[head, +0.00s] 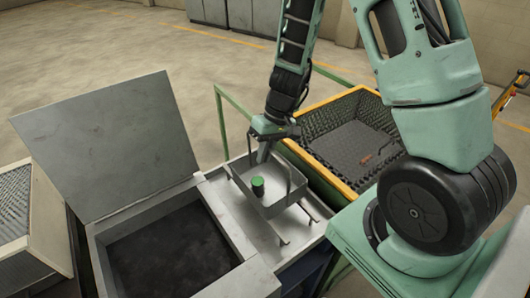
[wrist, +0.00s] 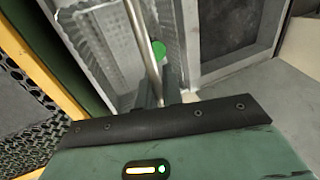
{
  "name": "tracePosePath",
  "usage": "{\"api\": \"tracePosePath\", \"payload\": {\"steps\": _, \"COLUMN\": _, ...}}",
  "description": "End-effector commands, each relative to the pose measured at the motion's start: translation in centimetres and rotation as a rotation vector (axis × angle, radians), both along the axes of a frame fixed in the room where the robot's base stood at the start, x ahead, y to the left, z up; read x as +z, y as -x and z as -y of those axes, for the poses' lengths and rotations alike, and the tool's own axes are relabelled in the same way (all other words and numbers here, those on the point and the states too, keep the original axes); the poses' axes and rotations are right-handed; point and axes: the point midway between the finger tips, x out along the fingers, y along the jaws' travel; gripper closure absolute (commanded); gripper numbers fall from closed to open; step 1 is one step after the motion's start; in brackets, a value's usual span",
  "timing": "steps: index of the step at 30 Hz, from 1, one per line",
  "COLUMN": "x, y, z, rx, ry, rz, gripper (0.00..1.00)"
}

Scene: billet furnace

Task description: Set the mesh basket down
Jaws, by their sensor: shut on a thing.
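The mesh basket (head: 285,207) is a grey open tray with a tall handle, above or on the pale bench top (head: 237,220). I cannot tell whether its base touches. A green cylinder (head: 257,186) stands inside it; it also shows in the wrist view (wrist: 158,49). My gripper (head: 266,146) is above the basket, shut on its handle. In the wrist view, my gripper (wrist: 158,92) closes on the handle's rod (wrist: 143,45), with the mesh basket (wrist: 95,40) beyond the fingers.
To the left is a box with a dark interior (head: 165,255) and its grey lid (head: 112,140) raised. Thin bent rods (head: 283,241) lie by the basket. A green rail (head: 221,122) stands behind.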

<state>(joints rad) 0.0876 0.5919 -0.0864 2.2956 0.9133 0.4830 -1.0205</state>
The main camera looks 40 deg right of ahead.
Motion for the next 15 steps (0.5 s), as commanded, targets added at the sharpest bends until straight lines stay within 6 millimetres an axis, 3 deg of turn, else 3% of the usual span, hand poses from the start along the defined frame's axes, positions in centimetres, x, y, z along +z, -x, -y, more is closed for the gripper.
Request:
{"api": "tracePosePath", "payload": {"steps": 1, "x": -0.06, "y": 0.03, "z": -0.01, "rx": 0.000, "ry": 0.001, "rz": -0.001, "gripper": 0.89}}
{"api": "tracePosePath", "payload": {"steps": 3, "x": -0.06, "y": 0.03, "z": -0.01, "rx": 0.000, "ry": 0.000, "rz": -0.001, "gripper": 0.70}}
{"api": "tracePosePath", "payload": {"steps": 15, "x": 0.75, "y": -0.10, "z": 0.22, "rx": 0.000, "ry": 0.001, "rz": 0.004, "gripper": 0.70}}
